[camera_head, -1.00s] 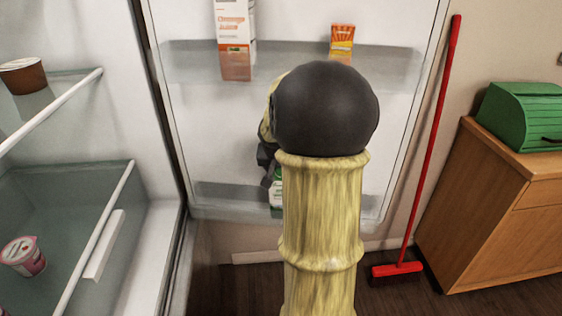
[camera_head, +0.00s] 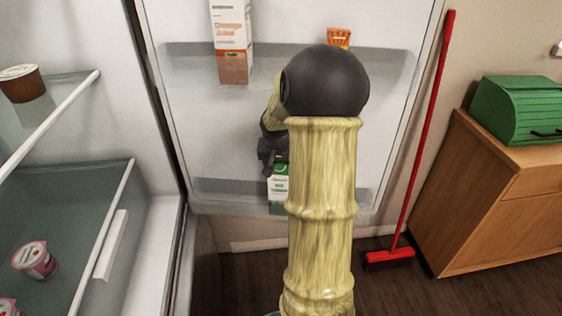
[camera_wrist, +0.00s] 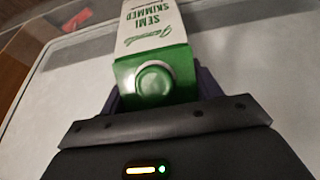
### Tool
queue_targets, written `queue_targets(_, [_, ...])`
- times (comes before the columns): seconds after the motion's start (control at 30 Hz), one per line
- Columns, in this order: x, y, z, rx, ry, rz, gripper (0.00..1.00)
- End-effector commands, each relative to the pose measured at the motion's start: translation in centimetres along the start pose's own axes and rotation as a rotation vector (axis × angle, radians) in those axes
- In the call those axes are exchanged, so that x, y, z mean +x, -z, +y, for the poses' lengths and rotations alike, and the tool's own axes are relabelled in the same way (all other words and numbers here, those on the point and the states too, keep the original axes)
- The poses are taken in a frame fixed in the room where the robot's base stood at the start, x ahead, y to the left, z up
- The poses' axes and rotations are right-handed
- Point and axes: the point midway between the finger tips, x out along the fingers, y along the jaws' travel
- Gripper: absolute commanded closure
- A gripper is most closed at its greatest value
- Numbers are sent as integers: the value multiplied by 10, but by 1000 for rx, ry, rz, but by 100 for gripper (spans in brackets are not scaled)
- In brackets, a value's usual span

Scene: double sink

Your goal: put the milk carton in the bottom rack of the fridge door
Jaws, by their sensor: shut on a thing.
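The milk carton (camera_head: 278,187) is white and green and stands about upright at the bottom rack (camera_head: 225,190) of the fridge door, partly hidden by my arm. I cannot tell whether its base touches the rack floor. In the wrist view the milk carton (camera_wrist: 152,72) shows its green top, round cap and "semi skimmed" label. My gripper (camera_head: 275,165) is at the carton's top. In the wrist view my gripper (camera_wrist: 155,100) has its fingers on both sides of the carton, shut on it.
The upper door rack holds an orange juice carton (camera_head: 232,45) and a small orange box (camera_head: 339,38). Fridge shelves with a brown cup (camera_head: 22,84) and a pink yogurt cup (camera_head: 34,260) are at left. A red broom (camera_head: 425,150) and a wooden cabinet (camera_head: 480,200) stand at right.

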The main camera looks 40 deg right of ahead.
Motion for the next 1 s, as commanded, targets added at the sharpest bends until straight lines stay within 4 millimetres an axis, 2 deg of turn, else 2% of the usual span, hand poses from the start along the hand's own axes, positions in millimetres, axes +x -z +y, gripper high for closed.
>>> queue_targets(0.43, [2,0,0,1,1,6,100])
queue_targets(0.47, [4,-1,0,1,0,1,35])
queue_targets(0.57, [3,-1,0,-1,0,1,15])
queue_targets(0.87, [2,0,2,4,-1,1,15])
queue_targets(1.0, [-5,2,4,7,-3,3,15])
